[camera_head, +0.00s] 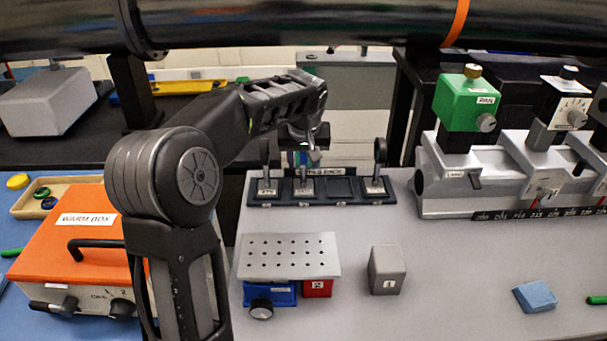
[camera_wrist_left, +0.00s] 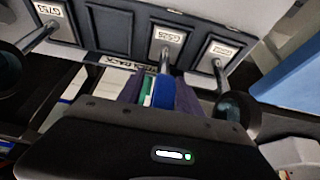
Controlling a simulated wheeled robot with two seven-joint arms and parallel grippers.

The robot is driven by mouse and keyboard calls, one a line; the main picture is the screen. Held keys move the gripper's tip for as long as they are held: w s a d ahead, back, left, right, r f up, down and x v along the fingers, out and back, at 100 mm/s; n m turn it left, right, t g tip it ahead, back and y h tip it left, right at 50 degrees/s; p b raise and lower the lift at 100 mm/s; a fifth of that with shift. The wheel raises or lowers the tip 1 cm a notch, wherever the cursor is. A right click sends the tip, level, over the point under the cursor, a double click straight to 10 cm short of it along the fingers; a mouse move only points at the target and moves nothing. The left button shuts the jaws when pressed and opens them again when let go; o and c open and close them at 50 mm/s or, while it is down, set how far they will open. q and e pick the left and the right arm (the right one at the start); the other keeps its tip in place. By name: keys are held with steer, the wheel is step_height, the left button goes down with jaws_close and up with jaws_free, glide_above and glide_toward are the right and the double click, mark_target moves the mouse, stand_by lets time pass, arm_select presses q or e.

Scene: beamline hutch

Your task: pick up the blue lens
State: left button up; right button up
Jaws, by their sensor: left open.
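The blue lens (camera_wrist_left: 166,94) stands on a thin post in the slot rack (camera_head: 345,201), in the second slot from the left in the head view. Only a small blue part of it (camera_head: 302,158) shows there, behind my arm. My left gripper (camera_head: 306,150) is open, low over that slot. In the left wrist view its fingers (camera_wrist_left: 160,94) are on either side of the blue lens, with a green strip beside it. I cannot tell whether they touch it. My right gripper is not in view.
Dark-rimmed lenses stand in the rack's left (camera_head: 264,158) and right (camera_head: 380,152) slots; one slot is empty. In front are a perforated plate (camera_head: 290,256), a grey block (camera_head: 387,270) and a blue block (camera_head: 535,296). An orange warm box (camera_head: 75,245) is left, a rail (camera_head: 500,180) right.

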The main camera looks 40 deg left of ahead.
arm_select(q)
jaws_close()
stand_by(0.4)
stand_by(1.0)
